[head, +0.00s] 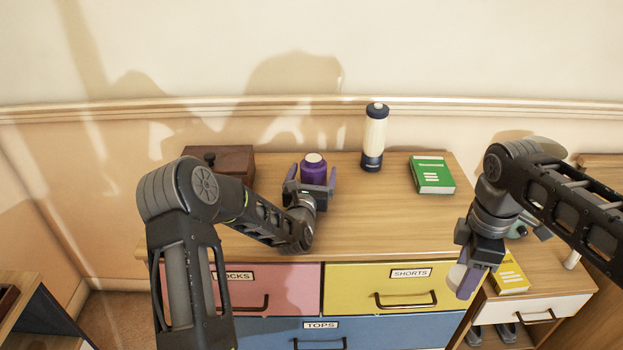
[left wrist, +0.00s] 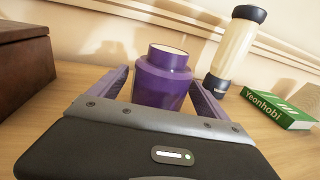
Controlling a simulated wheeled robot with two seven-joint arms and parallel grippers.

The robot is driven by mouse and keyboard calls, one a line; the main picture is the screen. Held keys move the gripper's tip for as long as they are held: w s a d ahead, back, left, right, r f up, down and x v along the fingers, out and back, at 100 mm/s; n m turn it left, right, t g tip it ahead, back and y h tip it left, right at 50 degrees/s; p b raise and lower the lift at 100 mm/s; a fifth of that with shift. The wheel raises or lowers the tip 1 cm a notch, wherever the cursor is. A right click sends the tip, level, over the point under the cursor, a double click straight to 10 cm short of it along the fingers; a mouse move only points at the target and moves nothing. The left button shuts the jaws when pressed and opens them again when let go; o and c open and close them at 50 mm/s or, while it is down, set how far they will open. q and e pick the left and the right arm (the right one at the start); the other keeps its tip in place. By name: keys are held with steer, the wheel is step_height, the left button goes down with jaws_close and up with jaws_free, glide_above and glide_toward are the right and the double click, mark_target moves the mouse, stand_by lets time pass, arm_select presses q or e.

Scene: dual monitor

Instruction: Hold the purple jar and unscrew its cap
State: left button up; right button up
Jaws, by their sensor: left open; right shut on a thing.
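The purple jar (head: 314,170) stands upright on the wooden dresser top; its round top looks cream-coloured. It also shows in the left wrist view (left wrist: 163,80). My left gripper (head: 311,180) is open, with its purple fingers on either side of the jar; in the left wrist view there is a gap between the fingers and the jar. My right gripper (head: 468,282) is away from the jar, low in front of the dresser's right end. It is shut on a small pale thing (head: 456,275), mostly hidden by the fingers; I cannot tell what it is.
A dark wooden box (head: 232,160) stands left of the jar. A cream bottle with dark ends (head: 375,138) and a green book (head: 432,175) are to the right. A lower side cabinet (head: 545,308) holds a yellow box (head: 511,275). The dresser's front middle is clear.

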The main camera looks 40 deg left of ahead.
arm_select(q)
steer(key=shift+r, duration=0.15)
arm_select(e)
steer(key=shift+r, duration=0.25)
arm_select(q)
steer(key=b+v, duration=0.1)
steer(key=v, duration=1.1)
arm_select(e)
steer(key=shift+f, duration=0.9)
steer(key=shift+r, duration=0.15)
